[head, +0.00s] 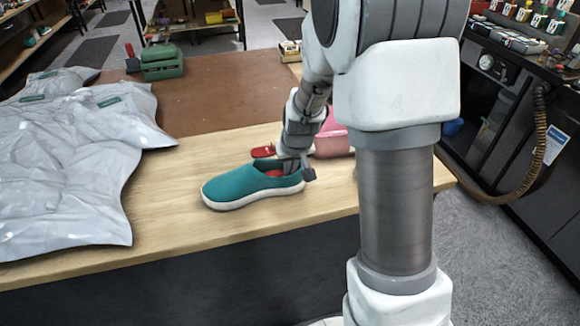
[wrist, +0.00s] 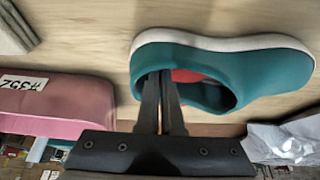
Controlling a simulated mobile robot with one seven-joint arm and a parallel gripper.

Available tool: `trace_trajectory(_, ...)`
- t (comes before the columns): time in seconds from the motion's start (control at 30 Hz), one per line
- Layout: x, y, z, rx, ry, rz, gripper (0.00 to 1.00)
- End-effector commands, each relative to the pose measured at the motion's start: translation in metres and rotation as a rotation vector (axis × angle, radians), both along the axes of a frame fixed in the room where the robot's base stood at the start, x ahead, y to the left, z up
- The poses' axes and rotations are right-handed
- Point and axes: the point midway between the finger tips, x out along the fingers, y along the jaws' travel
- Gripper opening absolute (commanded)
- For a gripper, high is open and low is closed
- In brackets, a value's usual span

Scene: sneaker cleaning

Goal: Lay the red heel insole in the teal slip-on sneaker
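The teal slip-on sneaker (head: 235,184) stands upright on the wooden table, its white sole down and its toe to the left. It also shows in the wrist view (wrist: 270,72). The red heel insole (head: 275,173) shows inside the shoe's opening; in the wrist view a red patch of it (wrist: 190,75) lies right beside my fingertips. My gripper (head: 300,168) reaches down into the heel end of the opening. In the wrist view its two fingers (wrist: 160,75) are close together with a narrow gap, and appear shut on the insole. The fingertips' contact is partly hidden by the shoe.
Another red flat item (head: 263,152) lies just behind the sneaker. A pink box (head: 334,143) stands behind my gripper. Grey plastic bags (head: 75,150) cover the table's left. Bare table (head: 165,225) lies in front of the shoe.

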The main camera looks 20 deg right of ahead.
Motion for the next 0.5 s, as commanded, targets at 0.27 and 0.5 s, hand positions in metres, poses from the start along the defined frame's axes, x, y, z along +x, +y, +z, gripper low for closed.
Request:
trace_trajectory(0.27,0.0001,0.0,-0.0022,0.0,0.0,0.0,0.0)
trace_trajectory(0.5,0.0001,0.0001,-0.0071,0.0,0.0,0.0,0.0)
